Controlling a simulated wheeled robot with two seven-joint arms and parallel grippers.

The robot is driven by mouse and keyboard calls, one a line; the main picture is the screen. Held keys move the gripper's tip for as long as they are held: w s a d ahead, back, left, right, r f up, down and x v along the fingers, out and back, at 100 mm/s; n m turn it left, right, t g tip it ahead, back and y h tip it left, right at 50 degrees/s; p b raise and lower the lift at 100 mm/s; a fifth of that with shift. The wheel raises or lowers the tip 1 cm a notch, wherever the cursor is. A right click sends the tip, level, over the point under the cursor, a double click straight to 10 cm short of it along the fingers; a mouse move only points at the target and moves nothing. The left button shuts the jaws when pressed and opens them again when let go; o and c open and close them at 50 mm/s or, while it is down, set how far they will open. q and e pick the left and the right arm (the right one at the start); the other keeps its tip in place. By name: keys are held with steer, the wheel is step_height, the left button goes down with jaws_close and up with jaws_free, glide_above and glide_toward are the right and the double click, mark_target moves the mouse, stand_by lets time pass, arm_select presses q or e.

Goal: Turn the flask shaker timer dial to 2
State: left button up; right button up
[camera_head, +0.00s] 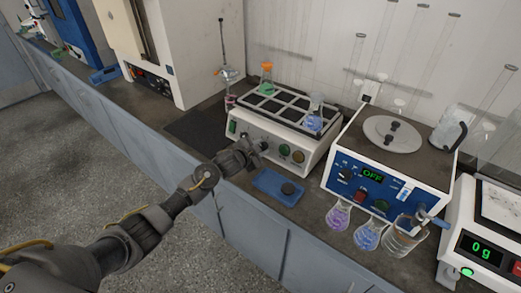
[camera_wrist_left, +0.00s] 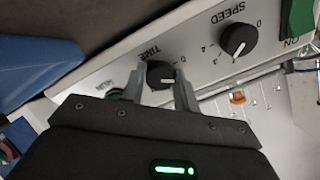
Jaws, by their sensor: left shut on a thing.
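The flask shaker (camera_head: 318,158) is a white box with a black rack on top, standing on the bench. In the left wrist view its black timer dial (camera_wrist_left: 160,74), labelled TIME, shows a white pointer line; the number it points at is hard to read. My left gripper (camera_head: 259,147) reaches the front panel from the left. In the left wrist view its two fingers (camera_wrist_left: 158,88) are shut on the timer dial, one on each side. The fingers hide part of the dial's scale. My right gripper is not in view.
The speed dial (camera_wrist_left: 238,40) and green power switch (camera_wrist_left: 298,20) are beside the timer dial. A blue tray (camera_head: 270,187) lies in front of the shaker.

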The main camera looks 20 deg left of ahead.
arm_select(q)
steer(key=m+b, duration=0.2)
steer(key=m, duration=0.3)
steer(key=shift+f+m, duration=0.1)
steer(key=shift+m, duration=0.2)
steer(key=m+b, duration=0.3)
steer(key=m, duration=0.2)
steer(key=shift+m, duration=0.4)
steer(key=shift+h, duration=0.4)
steer(key=o, duration=1)
steer(key=shift+c, duration=0.2)
steer(key=v, duration=1.1)
steer(key=shift+b, duration=0.45)
